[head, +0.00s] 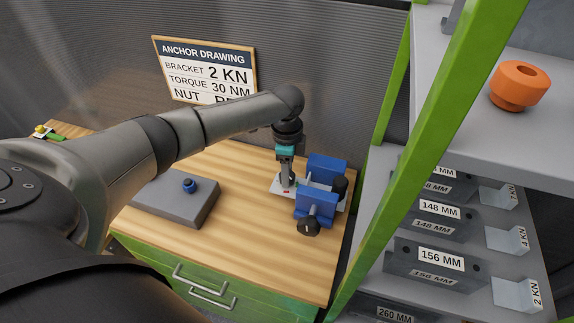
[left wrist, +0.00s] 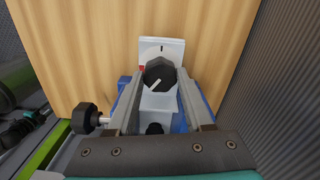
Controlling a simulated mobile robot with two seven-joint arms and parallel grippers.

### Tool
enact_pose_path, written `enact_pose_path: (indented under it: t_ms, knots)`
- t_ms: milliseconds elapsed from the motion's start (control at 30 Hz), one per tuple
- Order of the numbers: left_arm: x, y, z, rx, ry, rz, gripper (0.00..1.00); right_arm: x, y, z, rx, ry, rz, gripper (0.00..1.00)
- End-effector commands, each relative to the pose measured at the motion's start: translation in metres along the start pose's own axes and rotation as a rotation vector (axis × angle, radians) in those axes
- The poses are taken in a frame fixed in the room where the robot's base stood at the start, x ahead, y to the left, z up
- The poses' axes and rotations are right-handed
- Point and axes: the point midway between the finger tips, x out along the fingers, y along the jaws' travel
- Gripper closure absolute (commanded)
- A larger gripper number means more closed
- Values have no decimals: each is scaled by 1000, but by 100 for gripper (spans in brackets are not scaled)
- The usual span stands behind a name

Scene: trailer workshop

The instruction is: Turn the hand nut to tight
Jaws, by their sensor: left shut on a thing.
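The hand nut (left wrist: 160,73) is a dark faceted knob with a white line on its face, slanting from lower left to upper right. It sits in front of a white plate (left wrist: 172,46) with a black tick at the top and a red mark at the left. My left gripper (left wrist: 158,84) is shut on the nut, one finger on each side. In the head view my left gripper (head: 287,184) points down at the white plate (head: 276,188), beside the blue vise (head: 314,207); its fingers hide the nut there. My right gripper is not in view.
The vise's black handle knob (head: 308,226) sticks out toward the front of the wooden bench (head: 245,235). A grey block (head: 168,207) with a small blue knob (head: 189,186) lies at left. A green shelf post (head: 440,110) and labelled bins (head: 432,258) stand at right.

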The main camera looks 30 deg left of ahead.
Motion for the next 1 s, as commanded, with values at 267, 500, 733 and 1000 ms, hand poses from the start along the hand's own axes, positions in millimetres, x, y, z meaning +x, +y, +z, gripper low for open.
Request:
enact_pose_path:
  t_ms: [267, 500, 733, 1000]
  knots:
    - [-5, 1, -1, -253, 1, 5, 100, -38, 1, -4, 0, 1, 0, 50]
    - [-4, 1, -1, -471, 2, 4, 100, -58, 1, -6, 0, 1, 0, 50]
    - [-2, 0, -1, -637, 3, 3, 100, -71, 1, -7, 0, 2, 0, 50]
    - [-1, 0, -1, -752, 2, 1, 100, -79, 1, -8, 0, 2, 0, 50]
